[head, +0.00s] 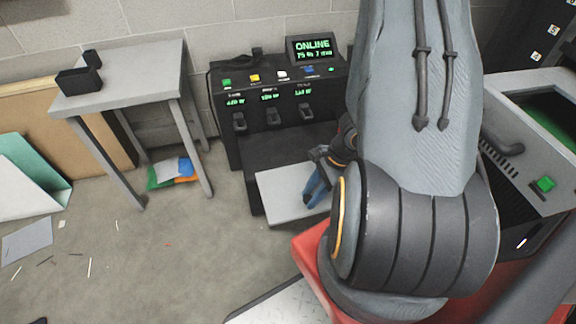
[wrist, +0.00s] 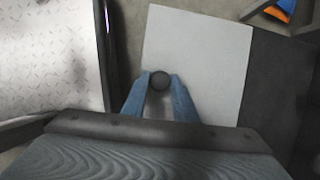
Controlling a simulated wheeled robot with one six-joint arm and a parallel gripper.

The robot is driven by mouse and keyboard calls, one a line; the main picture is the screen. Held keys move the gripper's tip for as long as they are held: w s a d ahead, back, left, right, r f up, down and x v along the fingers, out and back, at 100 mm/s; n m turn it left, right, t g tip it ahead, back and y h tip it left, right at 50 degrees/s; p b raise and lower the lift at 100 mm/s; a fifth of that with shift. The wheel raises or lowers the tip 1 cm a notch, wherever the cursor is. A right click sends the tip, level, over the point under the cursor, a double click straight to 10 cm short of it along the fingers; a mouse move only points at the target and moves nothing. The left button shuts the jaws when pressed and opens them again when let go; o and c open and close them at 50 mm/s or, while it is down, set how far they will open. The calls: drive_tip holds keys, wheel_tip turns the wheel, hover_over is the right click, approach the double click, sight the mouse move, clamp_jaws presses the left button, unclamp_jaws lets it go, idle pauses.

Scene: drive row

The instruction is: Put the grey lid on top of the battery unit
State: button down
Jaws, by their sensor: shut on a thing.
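The grey lid (head: 278,196) is a flat pale plate in front of the black console. In the wrist view the lid (wrist: 215,55) has a small dark round knob (wrist: 160,80). My gripper (head: 316,188) has blue fingers, and in the wrist view they are shut on the knob from both sides (wrist: 160,84). The lid overlaps the low black body (head: 285,150) at the console's foot, which I take as the battery unit; its dark top shows right of the lid in the wrist view (wrist: 278,80). I cannot tell whether they touch. My arm hides the lid's right part.
The black console (head: 222,115) with an "ONLINE" screen (head: 314,46) stands against the wall. A grey table (head: 125,75) with black boxes stands left. Leaning boards (head: 35,170) and scraps lie far left. An open-topped machine (head: 520,95) stands right. Floor (head: 180,250) is mostly clear.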

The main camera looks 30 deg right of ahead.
drive_tip(key=shift+s+d+f+m+b, duration=0.15)
drive_tip(key=shift+f+m+b, duration=0.15)
drive_tip(key=shift+f, duration=0.3)
hover_over(297, 161)
drive_tip(key=s+a, duration=0.3)
drive_tip(key=s, duration=0.1)
drive_tip(key=f, duration=0.1)
drive_tip(key=f+b, duration=0.1)
drive_tip(key=f, duration=0.1)
drive_tip(key=shift+s+f, duration=0.2)
drive_tip(key=shift+f, duration=0.1)
drive_tip(key=c, duration=1.4)
unclamp_jaws()
